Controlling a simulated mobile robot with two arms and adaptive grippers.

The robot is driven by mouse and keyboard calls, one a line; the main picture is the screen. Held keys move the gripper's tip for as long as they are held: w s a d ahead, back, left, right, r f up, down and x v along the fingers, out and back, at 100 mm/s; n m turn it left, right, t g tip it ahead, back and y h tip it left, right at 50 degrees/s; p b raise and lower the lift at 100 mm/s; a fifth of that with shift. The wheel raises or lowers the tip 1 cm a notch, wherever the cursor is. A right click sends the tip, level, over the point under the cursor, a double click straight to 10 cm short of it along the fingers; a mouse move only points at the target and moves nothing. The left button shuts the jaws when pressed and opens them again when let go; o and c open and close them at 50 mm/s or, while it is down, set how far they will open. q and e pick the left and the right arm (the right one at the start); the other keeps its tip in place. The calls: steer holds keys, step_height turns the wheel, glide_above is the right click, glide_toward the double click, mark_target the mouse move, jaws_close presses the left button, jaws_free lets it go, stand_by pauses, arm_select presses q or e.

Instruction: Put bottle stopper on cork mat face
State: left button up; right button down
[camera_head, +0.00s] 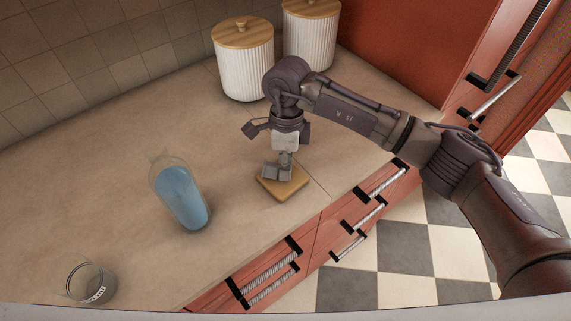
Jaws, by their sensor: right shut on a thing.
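The cork mat (286,192) is a small tan square on the counter, near the front edge. My right gripper (277,175) points down over the mat, with its fingers low at the mat's back left part. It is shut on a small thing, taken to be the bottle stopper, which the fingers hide. I cannot tell whether that thing touches the mat. A clear bottle (181,196) with blue liquid stands to the left of the mat, and no stopper is visible in its neck. My left gripper is not in view.
Two white ribbed canisters with wooden lids, one nearer (244,72) and one farther (311,40), stand at the back. A glass jar (90,283) stands at the front left. The counter (100,190) is clear between bottle and wall. Red drawers drop away in front.

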steer(key=shift+f, duration=0.2)
steer(key=c, duration=1.1)
jaws_free()
steer(key=shift+c, duration=0.2)
steer(key=shift+r, duration=0.1)
steer(key=shift+r, duration=0.2)
steer(key=shift+w+r, duration=0.15)
steer(key=shift+r, duration=0.2)
step_height(320, 180, up, 11)
steer(key=w+b, duration=0.2)
steer(key=b, duration=0.1)
steer(key=shift+s+d+f, duration=0.1)
